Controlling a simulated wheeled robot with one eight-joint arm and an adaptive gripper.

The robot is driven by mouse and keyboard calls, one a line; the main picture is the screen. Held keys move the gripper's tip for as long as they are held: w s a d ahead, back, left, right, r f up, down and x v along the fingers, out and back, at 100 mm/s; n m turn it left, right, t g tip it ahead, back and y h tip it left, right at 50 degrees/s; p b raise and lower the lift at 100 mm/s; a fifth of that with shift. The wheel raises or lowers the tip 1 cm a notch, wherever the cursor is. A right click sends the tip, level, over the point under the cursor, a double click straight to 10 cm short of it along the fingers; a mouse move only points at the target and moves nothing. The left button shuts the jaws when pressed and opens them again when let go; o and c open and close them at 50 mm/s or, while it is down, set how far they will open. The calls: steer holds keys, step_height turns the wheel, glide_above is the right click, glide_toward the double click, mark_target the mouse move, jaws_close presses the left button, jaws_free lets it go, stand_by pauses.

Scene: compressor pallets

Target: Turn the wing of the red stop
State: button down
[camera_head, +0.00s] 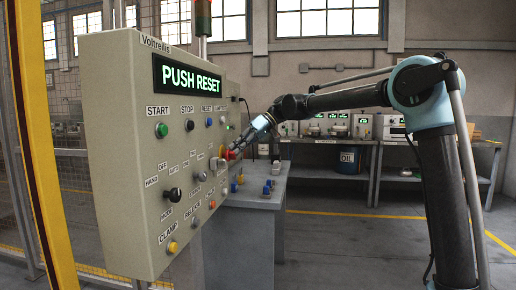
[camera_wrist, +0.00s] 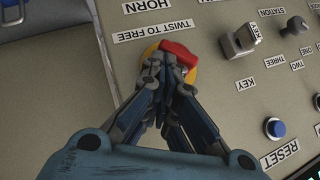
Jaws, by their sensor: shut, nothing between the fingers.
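The red stop (camera_wrist: 181,52) shows in the wrist view as a red wing over a yellow disc (camera_wrist: 149,52), beside a label reading TWIST TO FREE. In the head view the red stop (camera_head: 230,155) sits on the right part of the panel face. My gripper (camera_wrist: 167,72) is shut, with its fingertips at the near edge of the red wing. They hide part of the wing and disc, and I cannot tell whether they touch it. In the head view my gripper (camera_head: 241,146) reaches the panel from the right.
The control panel (camera_head: 120,110) carries several knobs and buttons and a display reading PUSH RESET. Near the stop are a key switch (camera_wrist: 238,41) and a blue reset button (camera_wrist: 275,128). A grey bench (camera_head: 240,203) stands behind the panel. Open floor lies to the right.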

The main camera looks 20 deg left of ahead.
steer(key=shift+d+f, duration=0.1)
steer(key=shift+f, duration=0.25)
stand_by(0.3)
steer(key=shift+s, duration=0.1)
stand_by(0.4)
steer(key=w+d+r, duration=0.6)
steer(key=w+r, duration=0.2)
steer(key=w, duration=0.1)
steer(key=d+f+m+t, duration=0.2)
steer(key=d+f+m, duration=0.1)
steer(key=d, duration=0.7)
steer(key=d+f+m+t, duration=0.1)
steer(key=d+f+m, duration=0.1)
steer(key=d, duration=0.7)
steer(key=s+d+f+m+t+h, duration=0.2)
steer(key=s+d+f+m, duration=0.15)
steer(key=d+f, duration=0.5)
steer(key=s+d+f+m+t+h, duration=0.15)
steer(key=s+d+f, duration=0.35)
steer(key=d, duration=0.7)
steer(key=s+d+f+m+t+h, duration=0.15)
steer(key=s+d+f+m, duration=0.25)
steer(key=d+f, duration=0.5)
steer(key=s+d+f+m+h, duration=0.3)
steer(key=s+d+f+m, duration=0.1)
steer(key=s+d+f, duration=0.6)
step_height(320, 180, down, 3)
steer(key=shift+s+d+f, duration=0.15)
steer(key=shift+s+d, duration=0.15)
steer(key=shift+d, duration=0.9)
